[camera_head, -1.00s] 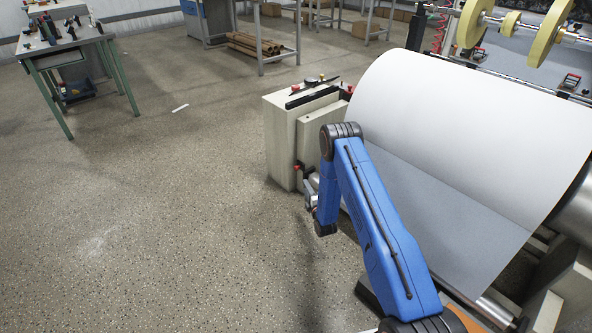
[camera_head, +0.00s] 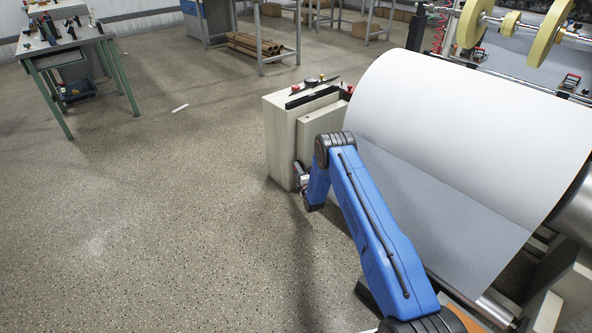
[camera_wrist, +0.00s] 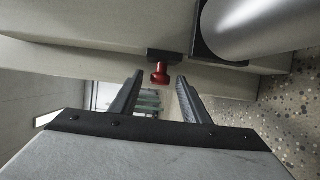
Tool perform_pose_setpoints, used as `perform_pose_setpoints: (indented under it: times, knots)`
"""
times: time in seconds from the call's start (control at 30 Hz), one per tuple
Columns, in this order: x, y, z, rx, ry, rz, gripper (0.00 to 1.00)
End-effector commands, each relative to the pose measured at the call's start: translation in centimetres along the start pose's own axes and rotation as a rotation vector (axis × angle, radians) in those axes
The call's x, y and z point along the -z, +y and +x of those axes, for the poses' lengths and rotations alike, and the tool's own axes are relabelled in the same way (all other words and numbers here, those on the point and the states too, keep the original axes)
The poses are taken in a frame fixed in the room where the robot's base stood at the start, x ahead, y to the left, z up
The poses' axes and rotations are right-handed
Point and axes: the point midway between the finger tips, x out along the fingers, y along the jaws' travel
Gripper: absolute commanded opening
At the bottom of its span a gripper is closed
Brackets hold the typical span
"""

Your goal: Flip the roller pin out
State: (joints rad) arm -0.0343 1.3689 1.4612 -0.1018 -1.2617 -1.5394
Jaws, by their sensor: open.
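The roller pin (camera_wrist: 160,73) is a small red knob on a dark mount at the side of the machine. In the wrist view it shows between and just beyond the fingertips of my gripper (camera_wrist: 158,82). My gripper is open, with one finger on each side of the pin and a gap to each. Whether the fingertips overlap the pin in depth I cannot tell. In the head view my arm covers the pin and most of the gripper. The metal roller (camera_wrist: 255,25) is at the upper right of the wrist view.
The machine's beige end housing (camera_head: 282,140) stands right by my arm. A large white paper roll (camera_head: 460,130) fills the right side. A tool table (camera_head: 62,45) stands far left. The speckled floor (camera_head: 180,220) to the left is open.

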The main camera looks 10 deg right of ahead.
Motion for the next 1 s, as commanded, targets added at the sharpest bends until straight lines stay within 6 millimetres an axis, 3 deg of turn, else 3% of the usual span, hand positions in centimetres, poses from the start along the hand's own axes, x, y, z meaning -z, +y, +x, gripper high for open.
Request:
perform_pose_setpoints:
  times: [0.2,0.57,0.77,1.0]
  knots:
    - [0.0,-0.1,2.0,0.001,0.000,0.000,0.42]
    - [0.0,-0.1,2.4,0.001,0.000,0.000,0.42]
    - [0.0,-0.1,2.4,0.001,0.000,0.000,0.00]
    - [1.1,-0.1,2.0,0.003,0.002,0.000,0.00]
